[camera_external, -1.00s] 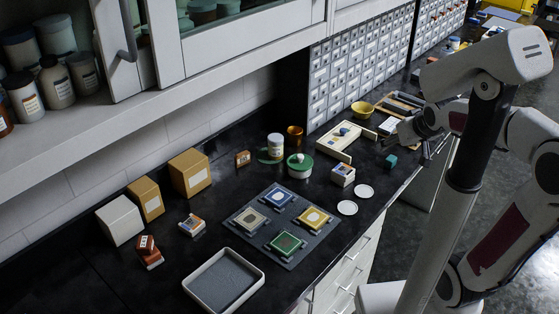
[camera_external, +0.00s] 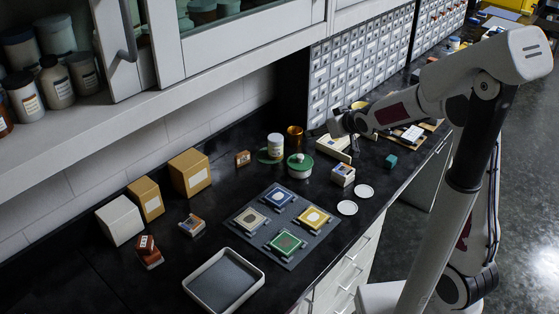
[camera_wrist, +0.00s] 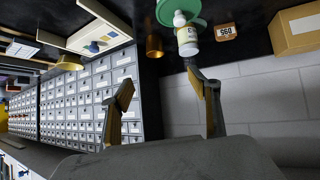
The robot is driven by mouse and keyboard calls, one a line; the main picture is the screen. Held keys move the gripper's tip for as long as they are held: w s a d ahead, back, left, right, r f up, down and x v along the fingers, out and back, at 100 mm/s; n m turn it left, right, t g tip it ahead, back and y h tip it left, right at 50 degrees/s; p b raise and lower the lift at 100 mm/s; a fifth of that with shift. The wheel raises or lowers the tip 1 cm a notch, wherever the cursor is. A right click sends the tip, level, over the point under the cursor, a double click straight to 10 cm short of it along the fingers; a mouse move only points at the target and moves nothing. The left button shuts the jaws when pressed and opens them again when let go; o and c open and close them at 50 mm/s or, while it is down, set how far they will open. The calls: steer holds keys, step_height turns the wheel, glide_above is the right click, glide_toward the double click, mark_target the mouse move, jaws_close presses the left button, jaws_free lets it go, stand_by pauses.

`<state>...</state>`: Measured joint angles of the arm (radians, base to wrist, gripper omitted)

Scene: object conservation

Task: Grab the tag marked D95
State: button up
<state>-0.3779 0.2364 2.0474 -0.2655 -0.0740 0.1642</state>
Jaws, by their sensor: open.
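The tag marked D95 is a small orange-brown block (camera_external: 243,158) on the black bench, against the back wall, left of the white bottle. In the wrist view the tag (camera_wrist: 225,33) is near the top right, with its white label upside down and reading D95. My gripper (camera_external: 350,128) is in the air above the white board, well to the right of the tag. In the wrist view my gripper (camera_wrist: 158,78) is open, its two fingers spread with nothing between them.
A white bottle (camera_external: 275,147), green-lidded pot (camera_external: 300,165) and copper cup (camera_external: 294,135) stand between my gripper and the tag. A cardboard box (camera_external: 190,173) is left of the tag. The drawer cabinet (camera_external: 350,75) rises behind. A grey tray (camera_external: 224,281) lies in front.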

mark_target(244, 156)
steer(key=w+a+f, duration=0.1)
steer(key=a+f, duration=0.1)
steer(key=a, duration=0.1)
steer(key=w+a+f+n+y, duration=0.1)
steer(key=a, duration=0.3)
steer(key=w+a+f+y, duration=0.1)
steer(key=a+f, duration=0.1)
steer(key=a, duration=0.1)
steer(key=shift+a+f+n, duration=0.15)
steer(key=shift+f+n, duration=0.15)
steer(key=shift+f, duration=0.05)
steer(key=a+f+y, duration=0.1)
steer(key=a+f, duration=0.1)
steer(key=a, duration=0.1)
steer(key=a+f+n+y, duration=0.1)
steer(key=a+f, duration=0.1)
steer(key=a, duration=0.2)
steer(key=a+f, duration=0.2)
steer(key=a, duration=0.1)
steer(key=shift+s+a+f+n+g+y, duration=0.2)
steer(key=shift+s+f+n+g+y, duration=0.1)
steer(key=shift+n+g+y, duration=0.1)
steer(key=shift+x, duration=1.25)
steer(key=shift+w, duration=0.1)
steer(key=shift+x, duration=2.55)
steer(key=shift+w+r, duration=0.1)
steer(key=shift+r, duration=0.05)
steer(key=c, duration=0.9)
